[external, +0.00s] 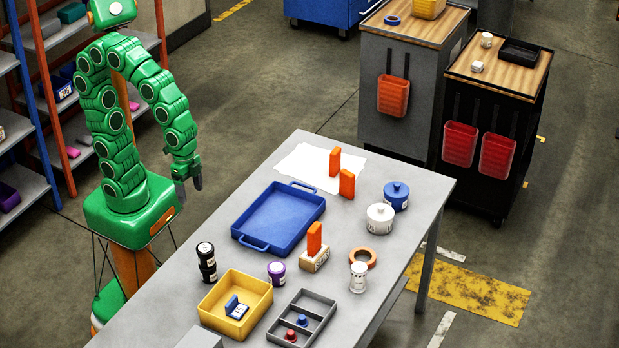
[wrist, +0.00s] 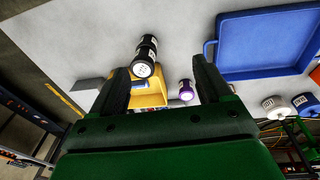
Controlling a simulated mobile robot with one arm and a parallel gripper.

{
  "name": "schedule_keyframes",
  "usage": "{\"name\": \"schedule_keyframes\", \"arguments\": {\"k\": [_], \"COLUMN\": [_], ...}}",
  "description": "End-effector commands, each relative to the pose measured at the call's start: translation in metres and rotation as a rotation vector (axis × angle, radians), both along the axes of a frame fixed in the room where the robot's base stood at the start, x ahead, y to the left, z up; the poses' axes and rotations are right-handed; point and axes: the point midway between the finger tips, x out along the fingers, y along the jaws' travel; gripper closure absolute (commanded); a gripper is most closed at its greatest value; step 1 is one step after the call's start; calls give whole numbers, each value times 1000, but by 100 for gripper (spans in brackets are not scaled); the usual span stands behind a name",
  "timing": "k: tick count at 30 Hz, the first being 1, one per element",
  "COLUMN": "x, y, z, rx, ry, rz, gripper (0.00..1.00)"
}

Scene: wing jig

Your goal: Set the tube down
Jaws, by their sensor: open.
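My gripper (external: 188,188) hangs above the left edge of the grey table, left of the blue tray; its fingers are apart with nothing held between them, as the wrist view (wrist: 160,78) also shows. I cannot tell which thing is the tube. Two black cylinders with white labels (external: 206,262) stand one on the other near the table's left edge; in the wrist view the stack (wrist: 146,55) shows between my fingers, farther off. A purple-and-black cylinder (external: 277,272) stands right of the yellow bin (external: 213,300). A white cylinder (external: 358,278) stands upright farther right.
The blue tray (external: 250,243) looks empty. A grey compartment tray (external: 322,336) holds small red and blue pieces. Orange blocks (external: 347,183), a white jar (external: 380,218), a blue jar (external: 396,196) and an orange ring (external: 372,264) stand around. Bare table (external: 165,290) lies left of the black cylinders.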

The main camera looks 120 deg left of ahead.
Motion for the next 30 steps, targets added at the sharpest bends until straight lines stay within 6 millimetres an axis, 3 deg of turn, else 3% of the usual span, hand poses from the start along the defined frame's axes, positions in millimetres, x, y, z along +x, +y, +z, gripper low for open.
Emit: {"name": "schedule_keyframes", "arguments": {"k": [6,13,18,30], "x": [-82,-147,-166,-167], "y": [12,22,25,26], "z": [13,21,23,22], "rx": [40,72,83,84], "ry": [127,232,262,267], "rz": [1,8,13,13], "gripper": [22,22,22,22]}}
